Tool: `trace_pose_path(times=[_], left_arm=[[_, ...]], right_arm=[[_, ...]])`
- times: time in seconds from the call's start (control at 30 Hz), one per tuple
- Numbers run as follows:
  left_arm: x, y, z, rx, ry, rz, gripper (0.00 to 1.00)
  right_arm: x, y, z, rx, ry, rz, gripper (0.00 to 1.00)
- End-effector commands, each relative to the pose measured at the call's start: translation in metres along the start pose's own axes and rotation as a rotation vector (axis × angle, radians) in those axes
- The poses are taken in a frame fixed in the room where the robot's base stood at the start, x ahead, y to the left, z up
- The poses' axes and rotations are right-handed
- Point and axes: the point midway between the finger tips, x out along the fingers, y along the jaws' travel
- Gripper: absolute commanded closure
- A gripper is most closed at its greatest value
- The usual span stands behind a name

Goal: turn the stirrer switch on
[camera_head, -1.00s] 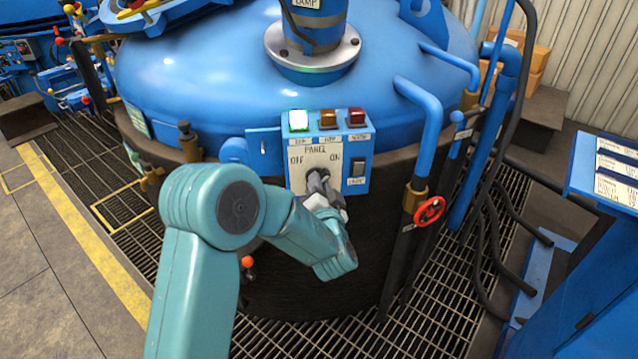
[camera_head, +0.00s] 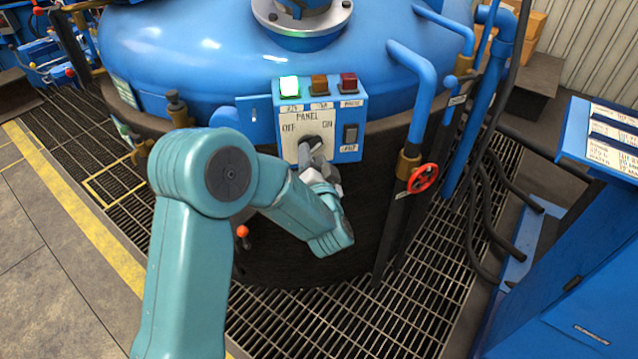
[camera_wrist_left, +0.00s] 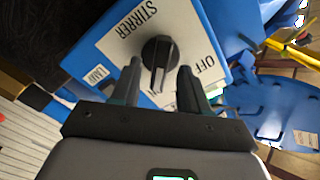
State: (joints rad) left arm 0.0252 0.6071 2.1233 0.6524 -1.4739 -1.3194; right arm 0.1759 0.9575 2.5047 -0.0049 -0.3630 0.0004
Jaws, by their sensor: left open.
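The stirrer switch is a black rotary knob (camera_wrist_left: 158,52) on a white plate marked STIRRER and OFF in the left wrist view. In the head view the knob (camera_head: 311,142) sits low on the control panel (camera_head: 289,149), between the OFF and ON marks. My left gripper (camera_wrist_left: 160,66) is open, with one finger on each side of the knob and a small gap visible on both sides. In the head view this gripper (camera_head: 318,158) covers part of the knob and plate. The ON mark is not readable in the wrist view. My right gripper is not in view.
The panel carries a lit green lamp (camera_head: 289,87), amber and red lamps, and a black rocker switch (camera_head: 350,133). A blue pipe with a red handwheel (camera_head: 423,178) stands to the right. An orange-knobbed lever (camera_head: 242,232) is below left. The blue vessel (camera_head: 190,60) rises behind.

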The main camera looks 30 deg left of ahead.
Motion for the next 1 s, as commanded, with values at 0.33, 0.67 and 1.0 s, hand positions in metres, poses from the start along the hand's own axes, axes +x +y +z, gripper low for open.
trace_pose_path(times=[0.33, 0.67, 1.0], left_arm=[[-0.092, 0.001, -0.001, 0.002, 0.007, 0.004, 0.55], [-0.138, 0.0, 0.0, 0.0, 0.003, 0.0, 0.55], [-0.14, 0.0, 0.0, 0.0, 0.001, -0.002, 0.55]], right_arm=[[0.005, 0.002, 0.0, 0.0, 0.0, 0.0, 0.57], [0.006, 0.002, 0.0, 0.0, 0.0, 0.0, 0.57], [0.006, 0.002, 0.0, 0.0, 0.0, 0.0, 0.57]])
